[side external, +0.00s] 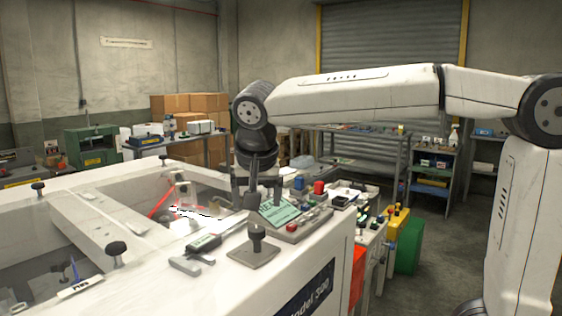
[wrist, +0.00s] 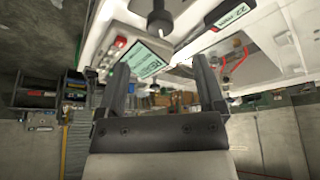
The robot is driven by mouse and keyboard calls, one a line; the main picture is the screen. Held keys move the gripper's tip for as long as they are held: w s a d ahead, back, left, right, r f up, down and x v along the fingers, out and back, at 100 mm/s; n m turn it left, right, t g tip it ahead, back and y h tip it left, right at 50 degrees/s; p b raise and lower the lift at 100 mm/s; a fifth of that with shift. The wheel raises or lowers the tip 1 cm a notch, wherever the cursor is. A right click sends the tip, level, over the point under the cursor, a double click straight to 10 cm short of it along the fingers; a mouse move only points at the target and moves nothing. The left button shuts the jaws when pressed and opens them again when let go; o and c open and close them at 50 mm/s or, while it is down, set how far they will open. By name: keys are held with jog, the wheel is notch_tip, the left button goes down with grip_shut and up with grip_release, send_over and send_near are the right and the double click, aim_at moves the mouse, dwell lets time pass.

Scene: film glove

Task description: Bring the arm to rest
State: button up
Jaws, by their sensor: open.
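My gripper (side external: 257,203) hangs from the dark wrist at the end of my white arm in the side view, near the far edge of the white machine (side external: 315,258). Its fingers point down, close to a control panel with a pale green screen (side external: 279,211); I cannot tell the exact gap. In the wrist view my gripper (wrist: 159,70) shows two dark fingers spread wide apart, with nothing between them. The green screen (wrist: 144,60) shows beyond the left finger there.
A digital caliper (side external: 200,249) and a black knob on a plate (side external: 256,243) lie on the machine top. Open bays with red parts (side external: 163,202) are at left. Cardboard boxes (side external: 190,103) and shelving stand behind. A green bin (side external: 410,246) stands right of the machine.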

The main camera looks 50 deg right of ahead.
jog(key=shift+f, duration=0.1)
jog(key=s+d+f+n+y, duration=0.1)
jog(key=s+f+n, duration=0.2)
jog(key=f, duration=0.6)
jog(key=s+d+f+n+y, duration=0.1)
jog(key=s+f+n, duration=0.2)
jog(key=f, duration=0.6)
jog(key=s+d+f+n+y, duration=0.1)
jog(key=s+f+n, duration=0.2)
jog(key=f, duration=0.6)
jog(key=shift+s+d, duration=0.3)
jog(key=shift+s, duration=0.15)
jog(key=shift+r, duration=0.1)
